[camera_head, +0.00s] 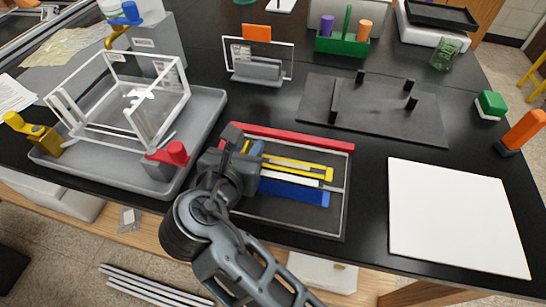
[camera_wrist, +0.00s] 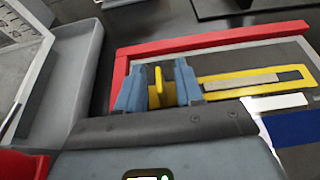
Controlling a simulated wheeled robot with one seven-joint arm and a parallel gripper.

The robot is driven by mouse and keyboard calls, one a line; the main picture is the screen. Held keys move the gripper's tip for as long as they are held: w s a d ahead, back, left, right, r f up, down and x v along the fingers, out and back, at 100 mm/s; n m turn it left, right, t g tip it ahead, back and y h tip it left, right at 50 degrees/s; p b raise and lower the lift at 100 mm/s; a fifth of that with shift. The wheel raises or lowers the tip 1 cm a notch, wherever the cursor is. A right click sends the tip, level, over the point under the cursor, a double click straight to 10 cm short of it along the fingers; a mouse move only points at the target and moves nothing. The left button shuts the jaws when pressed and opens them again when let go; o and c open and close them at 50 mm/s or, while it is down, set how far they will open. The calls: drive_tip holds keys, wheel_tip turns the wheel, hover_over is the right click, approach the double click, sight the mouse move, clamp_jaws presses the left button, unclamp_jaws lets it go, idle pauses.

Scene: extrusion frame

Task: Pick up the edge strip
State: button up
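Several long strips lie side by side in a dark shallow tray (camera_head: 258,219) in the head view: a yellow one (camera_head: 300,165), a white one and a blue one (camera_head: 293,192). I cannot tell from looks alone which is the edge strip. My gripper (camera_head: 252,154) is low over the tray's left end. In the wrist view, my gripper (camera_wrist: 159,88) has its two blue-grey fingers apart, one on each side of an upright yellow tab (camera_wrist: 158,80). Gaps seem to show beside the tab. Its lower part and the strips' left ends are partly hidden.
A red bar (camera_head: 290,137) runs along the tray's far edge. A grey tray (camera_head: 210,108) with a clear-walled frame (camera_head: 150,118) and a red-topped block (camera_head: 168,158) stands close left. A black plate with posts (camera_head: 385,112) lies behind; a white board (camera_head: 450,215) lies right.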

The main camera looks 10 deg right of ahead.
clamp_jaws()
drive_tip(key=shift+r, duration=0.1)
idle(0.5)
drive_tip(key=shift+r, duration=0.5)
wheel_tip(320, 180, up, 3)
drive_tip(key=shift+f, duration=0.1)
drive_tip(key=s+d+r, duration=0.6)
drive_tip(key=d+r, duration=0.1)
drive_tip(key=d, duration=0.2)
drive_tip(key=shift+s+d+r+p, duration=0.15)
drive_tip(key=shift+s+d+p, duration=0.15)
drive_tip(key=shift+d, duration=0.1)
drive_tip(key=shift+r+p, duration=1.15)
drive_tip(key=shift+p, duration=0.5)
